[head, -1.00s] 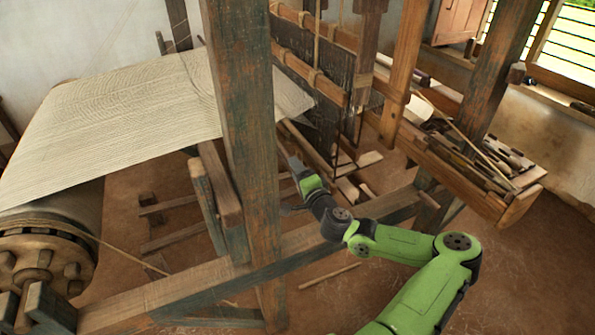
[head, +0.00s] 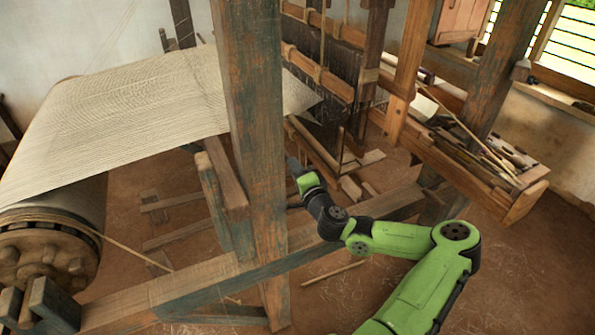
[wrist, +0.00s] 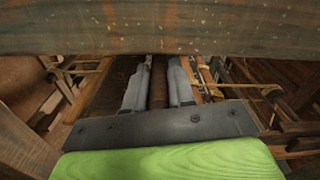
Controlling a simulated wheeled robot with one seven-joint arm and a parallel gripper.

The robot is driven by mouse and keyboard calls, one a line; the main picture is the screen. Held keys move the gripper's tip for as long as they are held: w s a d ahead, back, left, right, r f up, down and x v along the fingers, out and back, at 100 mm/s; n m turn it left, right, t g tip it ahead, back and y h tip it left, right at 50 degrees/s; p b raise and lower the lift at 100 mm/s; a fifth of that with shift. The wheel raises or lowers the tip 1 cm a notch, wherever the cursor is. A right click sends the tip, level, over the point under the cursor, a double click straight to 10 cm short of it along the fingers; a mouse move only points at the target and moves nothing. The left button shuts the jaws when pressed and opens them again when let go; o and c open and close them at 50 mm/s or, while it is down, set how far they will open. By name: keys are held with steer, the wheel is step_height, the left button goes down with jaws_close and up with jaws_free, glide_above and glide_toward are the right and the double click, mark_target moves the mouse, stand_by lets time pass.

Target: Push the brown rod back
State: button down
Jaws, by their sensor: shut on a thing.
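My gripper (wrist: 159,72) is shut on the brown rod (wrist: 158,88) in the wrist view, with one grey finger on each side of it. The rod runs lengthwise between the fingers, away from the wrist. In the head view my gripper (head: 294,168) is low beside the thick upright loom post (head: 251,130), and its front end is partly hidden by the post. I cannot make out the rod in the head view.
A wide weathered beam (wrist: 160,27) crosses close above the fingers in the wrist view. Striped cloth (head: 130,110) stretches at left. A wooden trough (head: 465,165) with sticks stands at right.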

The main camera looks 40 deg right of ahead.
steer(key=shift+a, duration=0.25)
steer(key=c, duration=1.4)
jaws_free()
steer(key=shift+d, duration=0.1)
steer(key=o, duration=0.4)
steer(key=shift+w+a, duration=0.1)
steer(key=shift+a, duration=0.1)
steer(key=shift+o, duration=0.2)
steer(key=shift+d, duration=0.1)
steer(key=b+v, duration=0.2)
steer(key=v, duration=0.5)
steer(key=shift+s, duration=0.3)
